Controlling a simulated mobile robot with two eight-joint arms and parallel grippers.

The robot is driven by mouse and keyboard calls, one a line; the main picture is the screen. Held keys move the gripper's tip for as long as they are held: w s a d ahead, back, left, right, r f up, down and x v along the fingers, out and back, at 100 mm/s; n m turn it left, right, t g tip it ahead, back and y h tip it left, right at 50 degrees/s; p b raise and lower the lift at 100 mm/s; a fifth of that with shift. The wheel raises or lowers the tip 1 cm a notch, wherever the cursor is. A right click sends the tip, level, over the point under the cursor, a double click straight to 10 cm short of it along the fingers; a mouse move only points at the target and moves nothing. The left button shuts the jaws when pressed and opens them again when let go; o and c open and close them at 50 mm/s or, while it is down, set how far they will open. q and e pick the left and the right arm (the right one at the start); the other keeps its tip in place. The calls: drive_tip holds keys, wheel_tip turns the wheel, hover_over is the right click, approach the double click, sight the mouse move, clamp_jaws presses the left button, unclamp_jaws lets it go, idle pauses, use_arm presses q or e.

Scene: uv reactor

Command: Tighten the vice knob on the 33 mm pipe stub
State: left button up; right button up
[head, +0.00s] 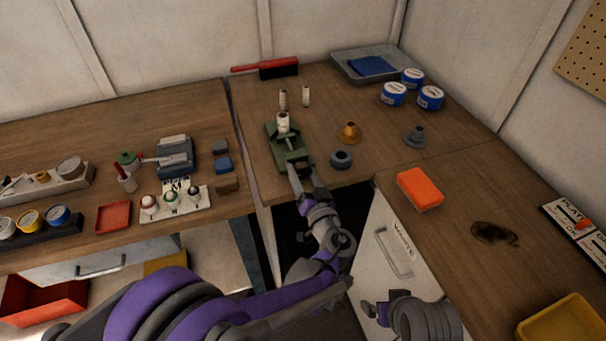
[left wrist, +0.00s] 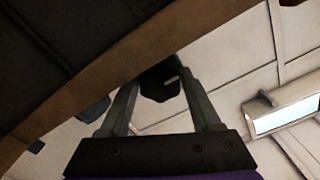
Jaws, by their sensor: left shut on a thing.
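The green vice (head: 290,158) stands near the front edge of the back bench, with a white pipe stub (head: 283,122) upright in it. My left gripper (head: 296,180) reaches up to the vice's front end and is shut on the vice knob. In the left wrist view the dark knob (left wrist: 160,82) shows between the two fingers. In the head view the knob is hidden by the gripper. My right gripper (head: 376,309) is low at the front, away from the vice; its finger opening is unclear.
Two more pipe stubs (head: 283,99) (head: 306,96) stand behind the vice. A dark grey ring (head: 341,159), a brass funnel-shaped piece (head: 349,133) and a grey one (head: 415,137) are to its right. An orange sponge (head: 420,188) lies on the right bench. A red-handled brush (head: 278,68) lies at the back.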

use_arm(q)
drive_tip(key=shift+m, duration=0.6)
drive_tip(key=o, duration=1.4)
drive_tip(key=shift+f, duration=0.1)
